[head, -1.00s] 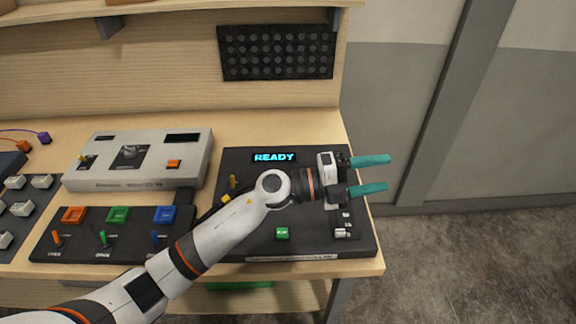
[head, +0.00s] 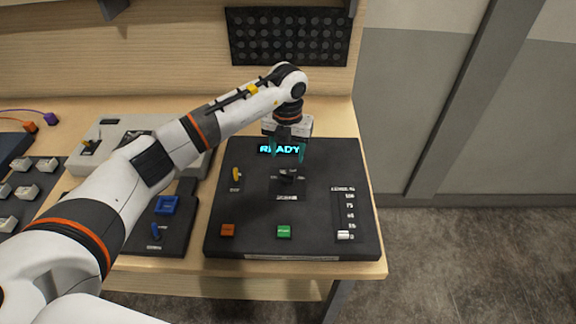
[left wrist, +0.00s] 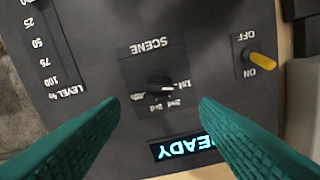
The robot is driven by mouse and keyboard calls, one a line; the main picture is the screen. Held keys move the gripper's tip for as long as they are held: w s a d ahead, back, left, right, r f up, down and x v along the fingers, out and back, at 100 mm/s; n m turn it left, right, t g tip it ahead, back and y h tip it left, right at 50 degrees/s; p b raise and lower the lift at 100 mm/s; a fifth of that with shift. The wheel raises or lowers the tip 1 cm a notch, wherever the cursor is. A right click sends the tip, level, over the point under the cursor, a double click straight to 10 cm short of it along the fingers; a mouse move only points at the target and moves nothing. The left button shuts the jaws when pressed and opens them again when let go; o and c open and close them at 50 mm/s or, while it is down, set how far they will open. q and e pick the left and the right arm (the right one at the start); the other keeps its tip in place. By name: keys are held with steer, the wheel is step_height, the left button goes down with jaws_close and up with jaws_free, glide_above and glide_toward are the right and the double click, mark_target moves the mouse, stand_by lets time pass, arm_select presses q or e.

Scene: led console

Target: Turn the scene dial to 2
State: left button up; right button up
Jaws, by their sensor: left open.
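The scene dial (head: 288,176) is a small black knob on a square plate in the middle of the black console (head: 310,215). In the left wrist view the dial (left wrist: 160,88) appears upside down under the word SCENE, with small labels including 1st, 2nd and 3rd; I cannot tell clearly which one its pointer marks. My left gripper (head: 288,153) is open and empty, pointing down above the console's display, just behind the dial. In the left wrist view its teal fingers (left wrist: 158,104) are apart, with the dial between and beyond their tips. My right gripper is not in view.
The display (head: 280,150) reads READY, partly covered by my fingers. Around the dial are a yellow ON/OFF switch (head: 236,174), an orange button (head: 228,230), a green button (head: 284,232) and a level slider (head: 343,234) at 0. A grey box (head: 110,128) stands left.

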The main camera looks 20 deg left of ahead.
mark_target(288, 173)
arm_select(q)
step_height(288, 173, down, 6)
steer(key=shift+f+p, duration=0.1)
steer(key=shift+p, duration=0.6)
steer(key=shift+f, duration=0.65)
steer(key=c, duration=1)
steer(key=shift+w+f+m+b, duration=0.1)
steer(key=shift+f+m+b, duration=0.05)
steer(key=shift+m+b, duration=0.6)
steer(key=m+b, duration=0.4)
steer(key=b, duration=0.2)
steer(key=shift+d+f+m, duration=0.1)
steer(key=shift+m, duration=0.15)
steer(key=shift+r+m+b, duration=0.15)
steer(key=shift+m+b, duration=0.75)
steer(key=shift+m, duration=0.05)
steer(key=shift+r+m+b, duration=0.1)
steer(key=shift+m+b, duration=0.8)
steer(key=shift+m, duration=0.05)
